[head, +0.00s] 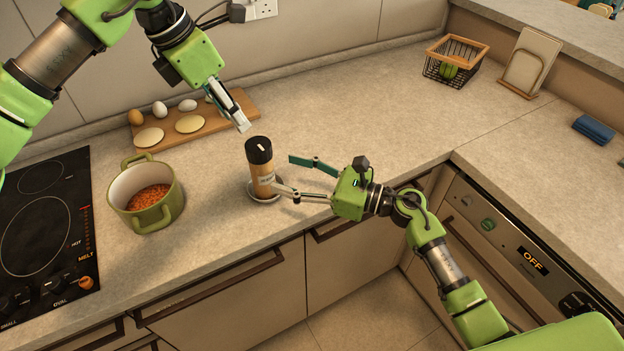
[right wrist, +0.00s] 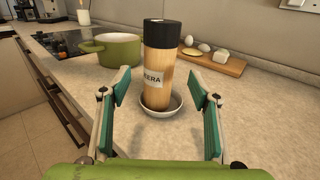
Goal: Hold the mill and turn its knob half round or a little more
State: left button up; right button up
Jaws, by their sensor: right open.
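The mill (head: 262,171) is a light wooden cylinder with a black knob (head: 258,149) that has a white mark on top. It stands upright in a small grey dish (head: 264,196) on the counter. In the right wrist view the mill (right wrist: 158,70) has a label whose visible letters end in "EERA". My right gripper (head: 281,174) is open beside the mill, its fingers pointing at it; in the wrist view the mill stands ahead, beyond and between the fingertips. My left gripper (head: 244,127) is above and behind the mill, pointing down, apart from the knob. Its finger gap is not clear.
A green pot (head: 150,216) with orange contents stands left of the mill, next to the black cooktop (head: 45,235). A wooden board (head: 230,108) with eggs and round slices lies behind. A wire basket (head: 452,70) stands far back.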

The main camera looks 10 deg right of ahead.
aim_at(272, 169)
jog(key=x, duration=0.7)
jog(key=shift+a, duration=0.2)
jog(key=shift+c, duration=0.3)
jog(key=c, duration=1.5)
jog(key=shift+c, duration=0.2)
